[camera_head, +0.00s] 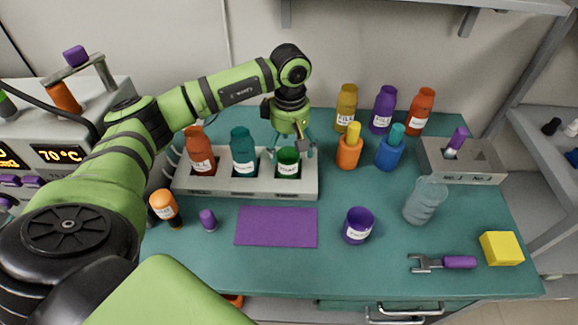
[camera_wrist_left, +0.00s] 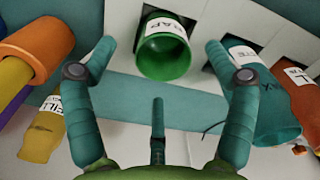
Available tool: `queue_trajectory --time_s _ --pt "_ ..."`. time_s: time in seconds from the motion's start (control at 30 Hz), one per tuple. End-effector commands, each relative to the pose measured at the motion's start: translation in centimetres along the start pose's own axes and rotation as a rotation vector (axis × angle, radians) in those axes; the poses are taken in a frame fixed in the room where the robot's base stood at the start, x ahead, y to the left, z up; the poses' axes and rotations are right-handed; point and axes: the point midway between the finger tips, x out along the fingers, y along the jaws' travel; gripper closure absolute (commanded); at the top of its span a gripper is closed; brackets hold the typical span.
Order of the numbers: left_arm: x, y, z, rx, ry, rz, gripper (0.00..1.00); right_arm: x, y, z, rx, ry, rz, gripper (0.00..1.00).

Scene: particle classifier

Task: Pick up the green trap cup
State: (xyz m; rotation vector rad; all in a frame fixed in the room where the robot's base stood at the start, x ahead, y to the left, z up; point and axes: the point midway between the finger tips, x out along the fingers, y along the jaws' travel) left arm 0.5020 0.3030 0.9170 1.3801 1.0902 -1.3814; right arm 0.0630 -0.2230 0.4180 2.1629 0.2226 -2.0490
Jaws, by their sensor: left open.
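The green trap cup (camera_head: 288,165) stands in the right-hand slot of the grey rack (camera_head: 245,187), with a white label on its front. It also shows in the left wrist view (camera_wrist_left: 163,55), its open mouth facing the camera. My left gripper (camera_head: 290,152) is open and points down over the cup, with its fingers spread on either side of it. In the left wrist view the fingertips (camera_wrist_left: 159,47) lie left and right of the cup with gaps; nothing is held. My right gripper is not in view.
The rack's other slots hold a teal bottle (camera_head: 243,150) and a red-brown bottle (camera_head: 200,152). An orange holder (camera_head: 349,152) and a blue one (camera_head: 389,153) stand right of the rack. A purple mat (camera_head: 276,227) lies in front, near a purple cup (camera_head: 357,226).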

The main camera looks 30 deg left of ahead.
Motion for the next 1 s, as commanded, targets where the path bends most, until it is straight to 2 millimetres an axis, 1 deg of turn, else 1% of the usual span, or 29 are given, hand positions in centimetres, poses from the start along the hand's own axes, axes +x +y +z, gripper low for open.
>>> queue_trajectory --time_s 0.07,0.2,0.27,0.4,0.63,0.67,0.7,0.77,0.8,0.83,1.0 --pt "0.6 -0.1 0.0 0.0 -0.001 -0.004 0.15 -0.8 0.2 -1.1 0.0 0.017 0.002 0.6" --pt "2.5 -0.3 -0.2 -0.001 -0.002 -0.005 0.15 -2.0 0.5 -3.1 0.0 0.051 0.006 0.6" --pt "3.6 -0.2 -0.2 0.0 -0.003 -0.004 0.15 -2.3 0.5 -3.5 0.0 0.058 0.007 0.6" --pt "5.0 -0.2 -0.3 0.0 -0.001 -0.001 0.15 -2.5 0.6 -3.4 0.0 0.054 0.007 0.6" --pt "5.4 -0.1 -0.3 0.001 -0.001 0.001 0.15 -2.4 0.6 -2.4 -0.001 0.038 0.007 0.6" --pt "5.3 -0.1 -0.3 0.001 -0.001 0.001 0.19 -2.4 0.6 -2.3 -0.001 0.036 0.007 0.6" --pt "5.3 -0.1 -0.3 0.001 -0.001 0.001 0.34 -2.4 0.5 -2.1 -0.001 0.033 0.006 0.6" --pt "5.3 -0.1 -0.3 0.001 -0.001 0.001 0.58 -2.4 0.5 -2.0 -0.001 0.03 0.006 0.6" --pt "5.3 -0.1 -0.3 0.001 -0.001 0.001 0.74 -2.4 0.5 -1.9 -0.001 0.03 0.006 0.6" --pt "5.3 -0.2 -0.3 0.001 -0.001 0.001 0.76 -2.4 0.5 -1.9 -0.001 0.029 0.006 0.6" --pt "5.3 -0.2 -0.3 0.001 -0.001 0.001 0.77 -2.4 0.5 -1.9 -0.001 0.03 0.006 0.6"
